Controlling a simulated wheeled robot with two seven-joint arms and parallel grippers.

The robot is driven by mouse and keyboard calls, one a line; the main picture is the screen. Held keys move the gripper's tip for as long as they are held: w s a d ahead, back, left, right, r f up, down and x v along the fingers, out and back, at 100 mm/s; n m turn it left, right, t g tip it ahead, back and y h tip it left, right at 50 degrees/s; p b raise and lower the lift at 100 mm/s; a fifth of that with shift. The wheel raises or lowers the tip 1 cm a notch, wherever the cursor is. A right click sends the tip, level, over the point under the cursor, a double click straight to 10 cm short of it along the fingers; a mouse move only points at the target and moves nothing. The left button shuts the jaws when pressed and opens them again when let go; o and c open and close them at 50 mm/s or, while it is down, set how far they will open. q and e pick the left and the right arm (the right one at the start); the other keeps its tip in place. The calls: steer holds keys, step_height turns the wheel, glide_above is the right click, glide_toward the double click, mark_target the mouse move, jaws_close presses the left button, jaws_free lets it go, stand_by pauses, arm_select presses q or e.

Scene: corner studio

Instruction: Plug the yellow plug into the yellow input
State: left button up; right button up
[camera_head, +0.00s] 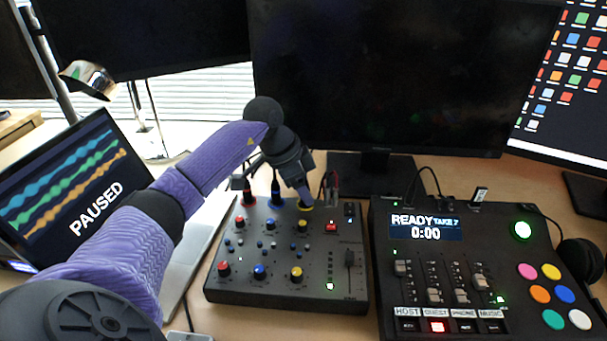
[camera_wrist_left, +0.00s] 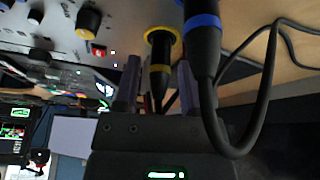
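The yellow plug (camera_wrist_left: 160,54) is black with a yellow band and stands straight with its tip at the yellow input. The input shows as a yellow ring (camera_wrist_left: 176,34) in the left wrist view and as a yellow rim (camera_head: 305,208) at the back right of the mixer's sockets in the head view. My left gripper (camera_wrist_left: 159,84) is open, its two fingers on either side of the plug with a gap showing. In the head view my left gripper (camera_head: 303,190) hides most of the plug. My right gripper is in neither view.
A blue-banded plug (camera_wrist_left: 203,40) with a thick cable stands close beside the right finger. The mixer (camera_head: 285,290) also has a red plug (camera_head: 248,190) at its left. A recorder console (camera_head: 385,290) stands right of it, and a laptop (camera_head: 75,195) stands left.

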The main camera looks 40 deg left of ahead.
arm_select(q)
steer(key=shift+o, duration=0.7)
steer(key=shift+r, duration=0.2)
steer(key=p+v, duration=0.4)
steer(key=v, duration=0.5)
steer(key=shift+r+p, duration=0.25)
steer(key=shift+p, duration=0.05)
steer(key=shift+s, duration=0.1)
